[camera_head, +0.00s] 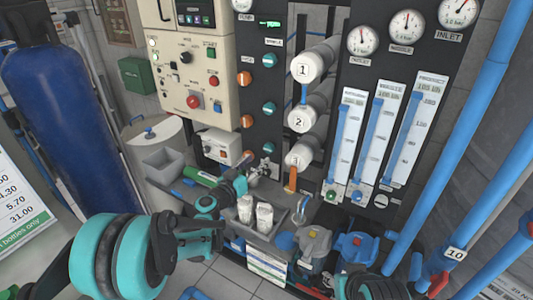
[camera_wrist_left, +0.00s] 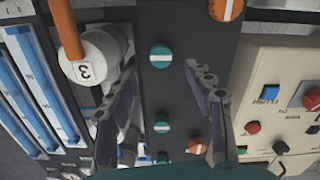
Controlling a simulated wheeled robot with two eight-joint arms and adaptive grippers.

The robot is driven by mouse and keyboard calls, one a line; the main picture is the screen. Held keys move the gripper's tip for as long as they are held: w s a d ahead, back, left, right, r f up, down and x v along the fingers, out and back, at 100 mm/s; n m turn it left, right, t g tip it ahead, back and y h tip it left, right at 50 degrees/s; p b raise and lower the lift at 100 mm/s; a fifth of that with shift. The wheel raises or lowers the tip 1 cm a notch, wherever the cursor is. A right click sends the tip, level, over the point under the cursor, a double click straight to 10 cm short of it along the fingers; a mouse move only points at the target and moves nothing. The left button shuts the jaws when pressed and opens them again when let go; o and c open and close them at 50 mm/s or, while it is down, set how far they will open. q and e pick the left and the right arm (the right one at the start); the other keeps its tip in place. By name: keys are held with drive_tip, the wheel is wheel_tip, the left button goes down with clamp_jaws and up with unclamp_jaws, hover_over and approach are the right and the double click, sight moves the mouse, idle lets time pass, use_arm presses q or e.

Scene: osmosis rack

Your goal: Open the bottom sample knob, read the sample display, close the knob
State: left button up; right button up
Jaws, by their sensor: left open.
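A column of teal sample knobs with white bars runs down the dark panel. The bottom one (camera_head: 268,142) shows in the head view just above my left gripper (camera_head: 265,168). In the left wrist view, which is turned upside down, the bottom knob (camera_wrist_left: 161,57) appears between and beyond the fingertips of my left gripper (camera_wrist_left: 168,78). Its white bar lies across. The fingers are spread and hold nothing; no contact with the knob shows. A small green-lit display (camera_head: 270,24) sits high on the dark panel; its reading is not legible. My right gripper is not in view.
Orange knobs (camera_head: 244,78) run beside the teal ones. White vessels (camera_head: 306,68) numbered 1 to 3 and an orange pipe (camera_head: 292,178) stand close to the right. A cream control box (camera_head: 190,90) is at left. A grey tray with bottles (camera_head: 264,218) lies below.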

sight(268, 150)
use_arm(q)
drive_tip(key=b+x, duration=0.1)
drive_tip(key=x, duration=0.6)
drive_tip(key=shift+a+f+b, duration=0.1)
drive_tip(key=shift+b, duration=0.2)
drive_tip(key=shift+w+d, duration=0.3)
drive_tip(key=shift+w, duration=0.15)
drive_tip(key=c, duration=1.2)
